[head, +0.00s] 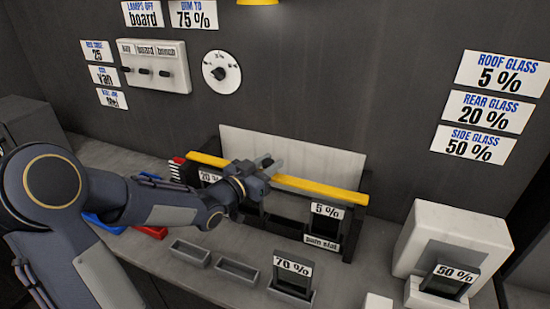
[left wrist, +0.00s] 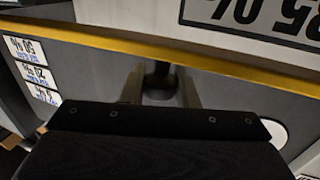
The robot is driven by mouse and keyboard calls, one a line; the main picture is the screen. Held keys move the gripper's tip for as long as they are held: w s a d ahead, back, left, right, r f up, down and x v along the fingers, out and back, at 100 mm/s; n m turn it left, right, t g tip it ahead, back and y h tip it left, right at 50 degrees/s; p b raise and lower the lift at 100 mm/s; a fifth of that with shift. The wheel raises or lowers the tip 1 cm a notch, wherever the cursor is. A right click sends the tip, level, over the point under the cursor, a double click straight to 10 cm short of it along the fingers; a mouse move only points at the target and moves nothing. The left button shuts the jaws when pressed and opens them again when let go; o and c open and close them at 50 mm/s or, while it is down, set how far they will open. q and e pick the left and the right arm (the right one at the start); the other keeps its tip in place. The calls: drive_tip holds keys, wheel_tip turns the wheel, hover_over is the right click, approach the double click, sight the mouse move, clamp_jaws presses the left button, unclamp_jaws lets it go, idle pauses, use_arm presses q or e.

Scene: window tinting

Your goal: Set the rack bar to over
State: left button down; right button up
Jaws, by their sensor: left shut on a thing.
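The rack bar (head: 325,190) is a long yellow bar running along the top of a black rack (head: 348,244) in the head view. It also crosses the left wrist view (left wrist: 225,66). My left gripper (head: 268,165) is at the middle of the bar and hides a short stretch of it. In the left wrist view its two fingers (left wrist: 161,90) stand either side of a dark, rounded part by the bar, and it is shut on the bar there. The exact contact is dark. My right gripper is not in view.
The rack holds plates marked 20 % (head: 209,177) and 5 % (head: 325,211). In front are two grey trays (head: 237,271) and a 70 % holder (head: 292,269). A white block (head: 440,232) with a 50 % plate stands at right. Wall switches (head: 153,65) and a dial (head: 221,72) are behind.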

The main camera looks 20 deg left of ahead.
use_arm(q)
drive_tip(key=shift+s+d, duration=0.1)
drive_tip(key=shift+s, duration=0.9)
drive_tip(key=shift+f, duration=0.1)
drive_tip(key=c, duration=1.1)
unclamp_jaws()
drive_tip(key=shift+s, duration=0.1)
drive_tip(key=v, duration=0.7)
drive_tip(key=shift+s, duration=0.35)
